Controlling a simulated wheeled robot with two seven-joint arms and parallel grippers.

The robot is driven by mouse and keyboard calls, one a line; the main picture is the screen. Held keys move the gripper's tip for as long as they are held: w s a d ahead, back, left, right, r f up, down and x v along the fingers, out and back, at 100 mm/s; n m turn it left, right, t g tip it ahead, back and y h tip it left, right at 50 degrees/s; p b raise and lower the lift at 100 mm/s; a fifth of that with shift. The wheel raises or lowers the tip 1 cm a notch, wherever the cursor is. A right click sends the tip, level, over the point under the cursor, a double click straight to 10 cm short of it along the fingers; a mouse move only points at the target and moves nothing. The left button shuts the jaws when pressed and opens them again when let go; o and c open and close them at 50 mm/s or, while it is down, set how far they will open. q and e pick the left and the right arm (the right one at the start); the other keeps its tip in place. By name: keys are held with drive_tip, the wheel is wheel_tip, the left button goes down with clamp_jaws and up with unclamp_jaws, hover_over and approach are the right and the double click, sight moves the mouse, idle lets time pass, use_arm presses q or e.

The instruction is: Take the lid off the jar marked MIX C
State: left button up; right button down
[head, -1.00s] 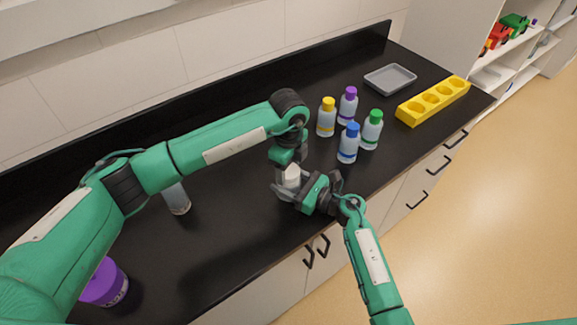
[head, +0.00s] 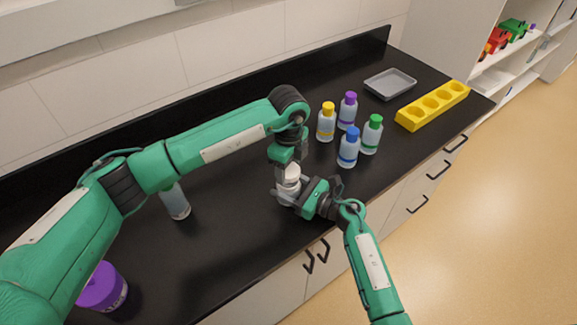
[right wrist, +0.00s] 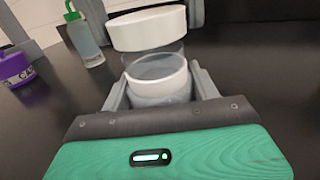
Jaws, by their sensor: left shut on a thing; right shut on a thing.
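The clear jar (head: 288,192) with a white band stands on the black counter. It also shows in the right wrist view (right wrist: 160,85); no MIX C marking is readable on it. My right gripper (head: 286,195) is shut around the jar's body from the side. The white lid (head: 292,171) is directly above the jar, and in the right wrist view (right wrist: 146,28) it appears raised off the rim, a little to the left. My left gripper (head: 290,168) comes down from above and is shut on the lid. Its fingers partly hide the lid.
Several capped bottles, including a blue-capped one (head: 348,148), stand to the right. A grey tray (head: 390,84) and a yellow rack (head: 433,105) lie beyond. A purple-topped container (head: 103,288) and a clear bottle (head: 175,202) stand left, partly behind my left arm.

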sight(289, 169)
use_arm(q)
drive_tip(key=shift+r, duration=2)
use_arm(e)
drive_tip(key=shift+c, duration=1.4)
unclamp_jaws()
